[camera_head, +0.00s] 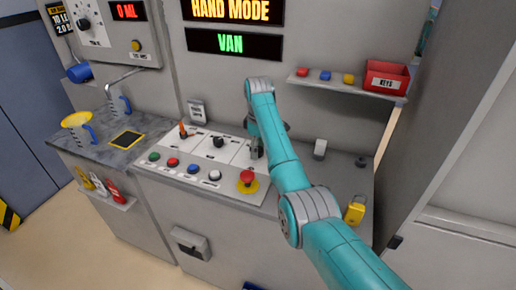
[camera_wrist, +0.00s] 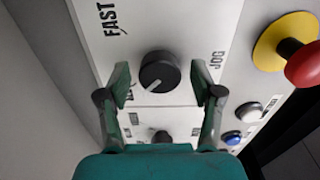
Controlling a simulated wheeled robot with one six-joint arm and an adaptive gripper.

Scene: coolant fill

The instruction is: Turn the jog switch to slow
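The jog switch (camera_wrist: 159,72) is a round black knob with a white pointer line, on a white panel in the wrist view. The line points to the lower left. "JOG" is printed to its right and "FAST" to its upper left. Another label at its lower left is mostly hidden behind a finger, so I cannot read it. My gripper (camera_wrist: 160,80) is open, with one green finger on each side of the knob and apparently apart from it.
A second black knob (camera_wrist: 160,137) lies below, also at the panel's middle (camera_head: 218,142). A red emergency button (camera_head: 247,177) and coloured push buttons line the front. An orange-handled key or lever (camera_head: 183,130) stands at left. Displays read "HAND MODE" (camera_head: 231,9) and "VAN" (camera_head: 231,44).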

